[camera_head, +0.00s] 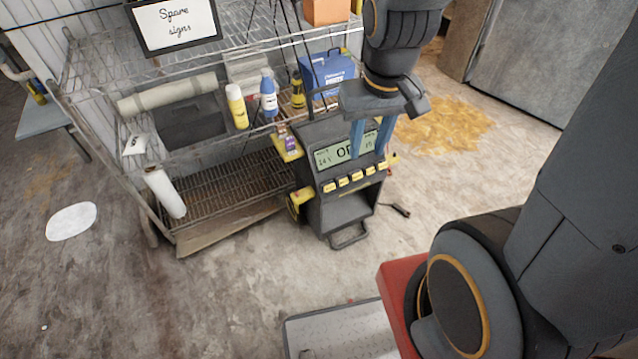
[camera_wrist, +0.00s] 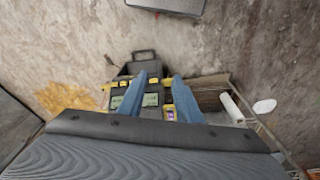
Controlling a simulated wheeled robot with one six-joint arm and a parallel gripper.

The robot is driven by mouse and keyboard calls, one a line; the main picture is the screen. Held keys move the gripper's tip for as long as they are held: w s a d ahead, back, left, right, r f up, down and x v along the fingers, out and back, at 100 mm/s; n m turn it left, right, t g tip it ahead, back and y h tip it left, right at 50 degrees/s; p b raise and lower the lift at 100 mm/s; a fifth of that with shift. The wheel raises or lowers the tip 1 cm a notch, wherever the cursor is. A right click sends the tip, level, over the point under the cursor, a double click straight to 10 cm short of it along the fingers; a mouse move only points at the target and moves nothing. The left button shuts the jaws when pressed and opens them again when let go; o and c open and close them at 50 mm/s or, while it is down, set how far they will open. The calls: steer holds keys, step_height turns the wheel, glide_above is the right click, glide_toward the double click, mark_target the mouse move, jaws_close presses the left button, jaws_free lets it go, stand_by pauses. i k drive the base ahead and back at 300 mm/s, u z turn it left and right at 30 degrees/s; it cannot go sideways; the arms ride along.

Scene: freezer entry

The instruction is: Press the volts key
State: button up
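A dark charger-like unit (camera_head: 345,213) stands at the right end of the wire shelf. Its lit screen (camera_head: 333,155) shows large letters starting "OF", partly covered by my finger. A row of several yellow keys (camera_head: 356,176) runs below the screen. Their labels are too small to read, so I cannot tell which is the volts key. My gripper (camera_head: 368,156) points down over the unit, its two blue fingers apart with nothing between them. In the wrist view the fingers (camera_wrist: 157,77) overlap the screen (camera_wrist: 150,100) and part of the key row (camera_wrist: 123,83). I see no clear contact.
The wire shelf (camera_head: 215,195) holds bottles (camera_head: 268,95), a blue box (camera_head: 326,72) and a roll (camera_head: 168,96). A white roll (camera_head: 165,192) leans at its left end. A yellow spill (camera_head: 445,125) lies on the floor at right. The floor before the unit is mostly clear.

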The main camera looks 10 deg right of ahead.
mark_target(329, 187)
steer(key=i, duration=0.9)
